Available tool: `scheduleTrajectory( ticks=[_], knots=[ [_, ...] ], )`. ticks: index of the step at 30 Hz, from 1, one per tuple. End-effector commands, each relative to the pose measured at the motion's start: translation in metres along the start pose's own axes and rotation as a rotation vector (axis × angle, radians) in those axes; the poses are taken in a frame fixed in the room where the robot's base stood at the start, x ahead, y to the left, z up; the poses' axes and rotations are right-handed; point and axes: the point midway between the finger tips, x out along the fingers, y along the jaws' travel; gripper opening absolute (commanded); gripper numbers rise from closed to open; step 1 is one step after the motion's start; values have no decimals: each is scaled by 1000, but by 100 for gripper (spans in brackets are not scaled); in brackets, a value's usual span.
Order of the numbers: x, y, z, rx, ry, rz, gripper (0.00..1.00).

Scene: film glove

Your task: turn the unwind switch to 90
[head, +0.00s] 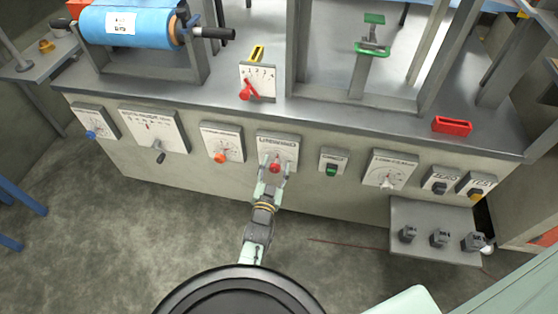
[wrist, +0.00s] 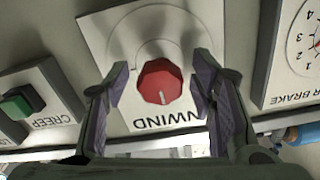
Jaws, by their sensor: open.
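The unwind switch is a red knob (wrist: 161,82) on a pale square plate (wrist: 105,22) lettered "UNWIND", which appears upside down in the wrist view. A pale pointer mark shows on the knob's face, toward the bottom of the picture. In the head view the red knob (head: 275,167) sits on its plate (head: 290,143) in the middle of the machine's front panel. My gripper (wrist: 162,80) is open, with one finger on each side of the knob. Gaps show between the fingers and the knob. My gripper (head: 272,176) also shows in the head view, where it partly covers the plate.
A plate with an orange knob (head: 220,157) is to the left. The green creep switch (head: 332,170) is to the right, and it also shows in the wrist view (wrist: 17,107). A brake dial plate (wrist: 295,55) stands close at right. A shelf (head: 425,215) juts out low at right.

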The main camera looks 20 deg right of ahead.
Motion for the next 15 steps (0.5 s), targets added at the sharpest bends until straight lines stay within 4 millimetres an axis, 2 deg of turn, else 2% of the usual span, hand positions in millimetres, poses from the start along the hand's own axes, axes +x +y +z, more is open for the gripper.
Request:
scheduleTrajectory(
  ticks=[13, 15],
  knots=[
    [0, -2, 1, 0, 0, 0, 51],
    [0, -2, 0, 0, 0, 0, 47]
  ],
)
